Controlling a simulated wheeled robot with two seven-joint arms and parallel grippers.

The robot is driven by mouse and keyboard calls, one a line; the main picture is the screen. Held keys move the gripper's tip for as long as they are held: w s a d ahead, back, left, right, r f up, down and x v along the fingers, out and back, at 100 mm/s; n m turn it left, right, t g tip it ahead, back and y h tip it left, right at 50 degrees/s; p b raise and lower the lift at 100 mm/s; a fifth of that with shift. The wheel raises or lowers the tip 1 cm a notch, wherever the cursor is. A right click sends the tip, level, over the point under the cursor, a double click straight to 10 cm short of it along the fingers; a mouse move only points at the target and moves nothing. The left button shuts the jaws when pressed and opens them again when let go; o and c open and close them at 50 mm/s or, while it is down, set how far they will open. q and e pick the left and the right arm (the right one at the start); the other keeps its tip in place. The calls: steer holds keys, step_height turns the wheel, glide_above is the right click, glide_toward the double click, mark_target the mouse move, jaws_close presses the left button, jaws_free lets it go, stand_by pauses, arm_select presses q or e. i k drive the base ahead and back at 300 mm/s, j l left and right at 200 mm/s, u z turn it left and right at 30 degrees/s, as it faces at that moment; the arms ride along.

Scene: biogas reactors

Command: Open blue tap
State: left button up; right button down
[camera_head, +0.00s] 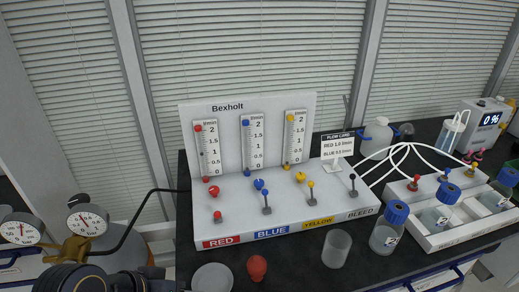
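The white Bexholt panel (290,216) stands on the black bench in the middle of the view. Neither of my grippers shows in the view, and nothing visible touches the blue tap.
A flow card (337,146) stands on the panel. A glass beaker (336,248) and a red bulb (257,267) stand in front. Blue-capped bottles (386,238) stand right, gauges (88,220) left.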

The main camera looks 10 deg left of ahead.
mark_target(265, 192)
steer(key=i+l, duration=0.15)
steer(key=l, duration=0.25)
steer(key=i+l, duration=0.1)
steer(key=l, duration=0.3)
steer(key=i+l+z, duration=0.1)
steer(key=l, duration=0.35)
